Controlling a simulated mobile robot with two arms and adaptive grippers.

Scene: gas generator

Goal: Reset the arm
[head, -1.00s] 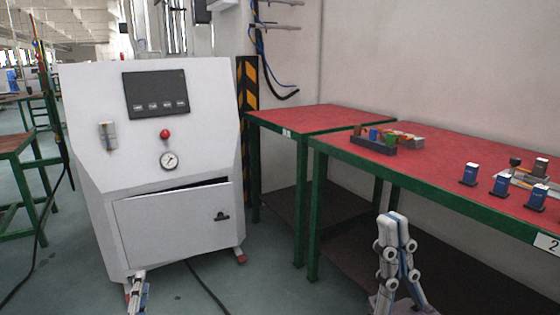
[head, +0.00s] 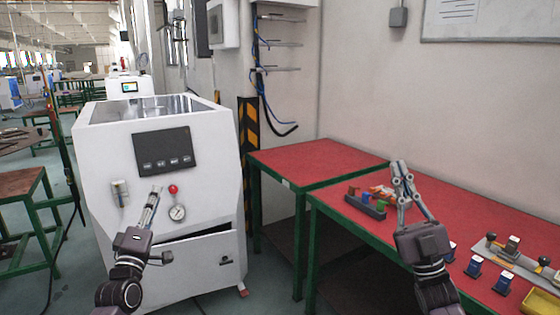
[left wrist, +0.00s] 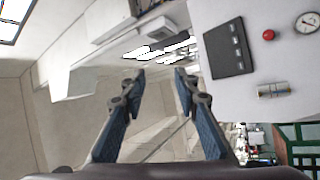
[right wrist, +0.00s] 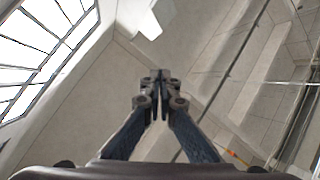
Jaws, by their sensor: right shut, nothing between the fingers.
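My left gripper (head: 154,193) is raised in front of the white gas generator cabinet (head: 92,150). In the left wrist view its two fingers (left wrist: 160,75) stand apart with nothing between them. My right gripper (head: 398,170) is raised over the red table, pointing up. In the right wrist view its fingertips (right wrist: 160,78) meet and hold nothing. The cabinet front carries a dark panel (head: 162,150), a red knob (head: 173,189) and a gauge (head: 178,212). The panel and knob also show in the left wrist view. The cabinet's lower door (head: 205,262) has a dark gap along its top.
Red tables with green legs (head: 318,158) stand right of the cabinet. A dark rack with coloured pieces (head: 364,206), several blue-and-white blocks (head: 474,266) and a yellow tray (head: 541,303) are on them. A wall with cables (head: 264,95) lies behind. Floor shows between cabinet and tables.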

